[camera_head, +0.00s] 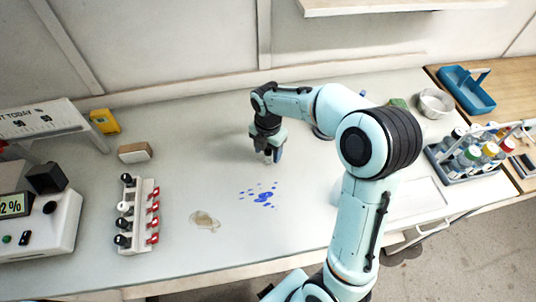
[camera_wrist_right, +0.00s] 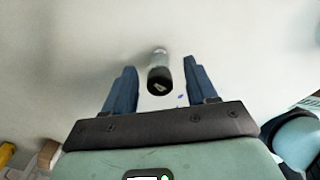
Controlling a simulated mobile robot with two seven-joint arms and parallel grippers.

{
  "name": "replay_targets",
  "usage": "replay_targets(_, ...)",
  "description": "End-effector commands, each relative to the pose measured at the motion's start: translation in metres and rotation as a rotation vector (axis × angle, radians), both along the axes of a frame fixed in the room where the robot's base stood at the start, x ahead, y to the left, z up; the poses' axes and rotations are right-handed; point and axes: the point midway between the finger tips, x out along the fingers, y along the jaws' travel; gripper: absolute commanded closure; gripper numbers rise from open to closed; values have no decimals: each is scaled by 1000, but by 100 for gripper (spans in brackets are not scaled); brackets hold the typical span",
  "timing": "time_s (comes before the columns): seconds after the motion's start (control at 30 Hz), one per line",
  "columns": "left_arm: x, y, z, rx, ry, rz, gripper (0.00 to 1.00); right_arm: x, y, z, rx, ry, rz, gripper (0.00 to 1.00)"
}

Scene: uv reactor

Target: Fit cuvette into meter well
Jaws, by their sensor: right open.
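A small cuvette (camera_wrist_right: 160,75) with a clear grey body and a black cap shows in the right wrist view, between the two blue fingers of my right gripper (camera_wrist_right: 160,88). There are gaps on both sides, so the fingers are open around it and not closed on it. In the head view, my right gripper (camera_head: 268,154) points down low over the middle of the white bench, and the cuvette is mostly hidden there. The white meter (camera_head: 58,232) with a "2%" display and a black box on top stands at the far left. Its well cannot be made out. My left gripper is out of view.
A rack with red levers (camera_head: 139,215) stands right of the meter. A tan block (camera_head: 135,152) and a yellow box (camera_head: 104,121) lie behind it. Blue spots (camera_head: 263,196) and a brownish puddle (camera_head: 205,220) mark the bench. A bottle rack (camera_head: 470,165) stands at right.

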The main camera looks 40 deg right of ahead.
Motion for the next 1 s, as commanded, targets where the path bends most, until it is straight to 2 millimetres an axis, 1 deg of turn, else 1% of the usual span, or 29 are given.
replay_targets(0.03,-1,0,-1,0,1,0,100,0,0,-8,-1,2,0,43)
replay_targets(0.1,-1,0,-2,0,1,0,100,0,0,-14,-1,2,-1,43)
replay_targets(0.37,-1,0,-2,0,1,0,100,0,0,-16,-1,-1,-1,43)
replay_targets(0.47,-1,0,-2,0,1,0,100,0,0,-16,-1,-1,-1,72)
replay_targets(0.5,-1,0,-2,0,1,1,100,0,0,-16,-1,-1,-1,85)
replay_targets(0.53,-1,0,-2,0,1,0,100,0,0,-16,-1,-1,-1,95)
replay_targets(0.57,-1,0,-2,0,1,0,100,0,0,-16,-1,-1,-1,100)
replay_targets(0.87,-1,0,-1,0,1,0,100,1,0,-13,0,-2,-1,100)
replay_targets(0.97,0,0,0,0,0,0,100,1,0,-2,-1,-5,-1,100)
replay_targets(1.0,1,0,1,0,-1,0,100,1,0,4,0,-6,-1,100)
